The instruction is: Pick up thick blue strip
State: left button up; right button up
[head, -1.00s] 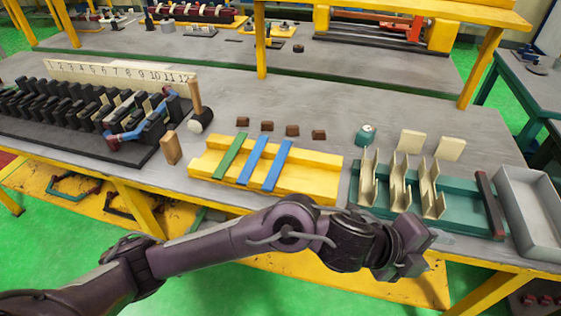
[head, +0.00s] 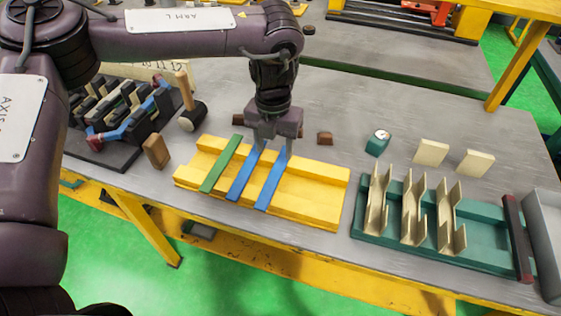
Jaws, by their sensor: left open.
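Two blue strips lie side by side across the yellow tray (head: 315,205), the left blue strip (head: 243,180) and the right blue strip (head: 271,185). I cannot tell from this view which is thicker. A green strip (head: 220,166) lies to their left. My left gripper (head: 274,148) points down over the tray's far edge, with its fingers open at the far ends of the blue strips. The fingers hide those ends, and I cannot tell whether they touch. My right gripper is not in view.
A hammer (head: 191,114) and a wooden block (head: 156,151) stand left of the tray. Brown blocks (head: 325,138) lie behind it. A teal tray (head: 480,222) with cream channel pieces (head: 413,212) is at the right. Bare table lies between the trays.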

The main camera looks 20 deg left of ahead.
aim_at(275, 173)
pick_arm(q)
jog(key=f, duration=0.1)
jog(key=s+f+p, duration=0.1)
jog(key=f, duration=0.1)
jog(key=shift+s+d+f+p, duration=0.15)
jog(key=shift+p, duration=0.15)
jog(key=f, duration=0.2)
jog(key=shift+w+f, duration=0.25)
jog(key=shift+f, duration=0.15)
jog(key=shift+f+p, duration=0.3)
jog(key=shift+f, duration=0.05)
jog(key=c, duration=0.7)
grip_shut()
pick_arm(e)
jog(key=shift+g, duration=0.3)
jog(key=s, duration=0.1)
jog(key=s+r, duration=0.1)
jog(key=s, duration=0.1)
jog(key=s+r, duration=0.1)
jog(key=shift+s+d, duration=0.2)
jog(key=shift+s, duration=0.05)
pick_arm(q)
jog(key=shift+r, duration=0.1)
